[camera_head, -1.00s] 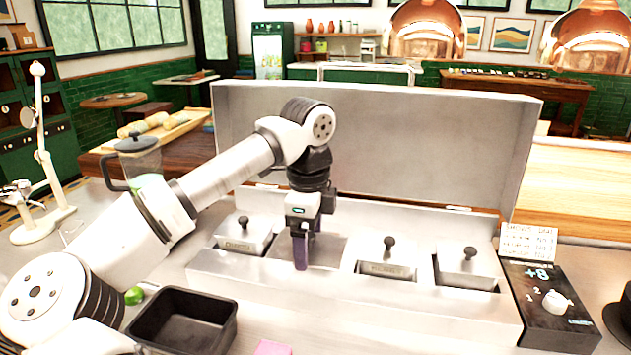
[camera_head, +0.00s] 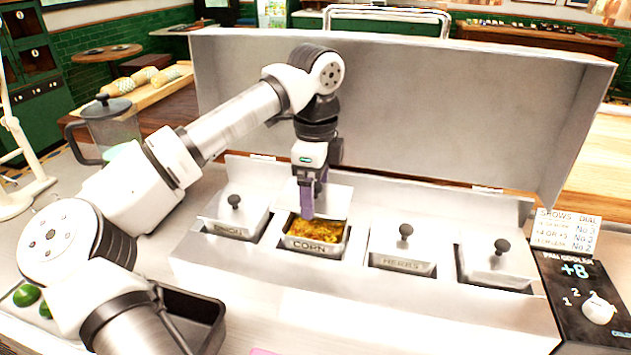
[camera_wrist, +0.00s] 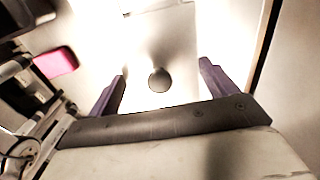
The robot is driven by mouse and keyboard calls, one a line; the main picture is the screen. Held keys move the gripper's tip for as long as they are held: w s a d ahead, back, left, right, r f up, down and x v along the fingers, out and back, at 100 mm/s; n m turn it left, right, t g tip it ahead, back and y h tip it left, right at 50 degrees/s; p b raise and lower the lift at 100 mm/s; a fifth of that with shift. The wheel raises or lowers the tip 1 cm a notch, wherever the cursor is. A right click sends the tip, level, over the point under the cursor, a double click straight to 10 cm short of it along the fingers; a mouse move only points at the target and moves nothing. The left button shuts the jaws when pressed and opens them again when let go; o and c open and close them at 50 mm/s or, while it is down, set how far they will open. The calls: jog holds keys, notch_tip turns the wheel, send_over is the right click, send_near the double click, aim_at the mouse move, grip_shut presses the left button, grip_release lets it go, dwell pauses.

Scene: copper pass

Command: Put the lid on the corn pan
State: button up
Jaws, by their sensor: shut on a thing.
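The corn pan (camera_head: 315,246) sits in the steel counter unit, second from the left, labelled CORN. Yellow corn shows in its open front part. A pale flat lid (camera_head: 337,203) is behind and above the corn, over the back of the pan. My gripper (camera_head: 308,210) points down in front of the lid, its purple fingers hiding part of it. In the wrist view, the lid's dark round knob (camera_wrist: 158,80) is between my two fingers. My gripper is shut on the lid. Whether the lid touches the pan rim is hard to tell.
The lidded pan (camera_head: 236,215) at left, the lidded herbs pan (camera_head: 403,250) and another lidded pan (camera_head: 497,265) stand in the same unit. A tall steel panel (camera_head: 430,120) rises behind. A dial box (camera_head: 575,300) reading +8 is at right. A glass jug (camera_head: 108,130) stands left.

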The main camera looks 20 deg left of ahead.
aim_at(316, 203)
notch_tip(316, 203, down, 4)
jog(key=shift+r+b, duration=0.1)
jog(key=shift+b, duration=0.8)
jog(key=shift+f+b, duration=0.85)
jog(key=shift+f, duration=0.1)
jog(key=shift+f+b, duration=0.2)
jog(key=shift+b, duration=0.55)
dwell(0.4)
jog(key=o, duration=0.9)
jog(key=shift+c, duration=0.2)
jog(key=shift+r, duration=0.1)
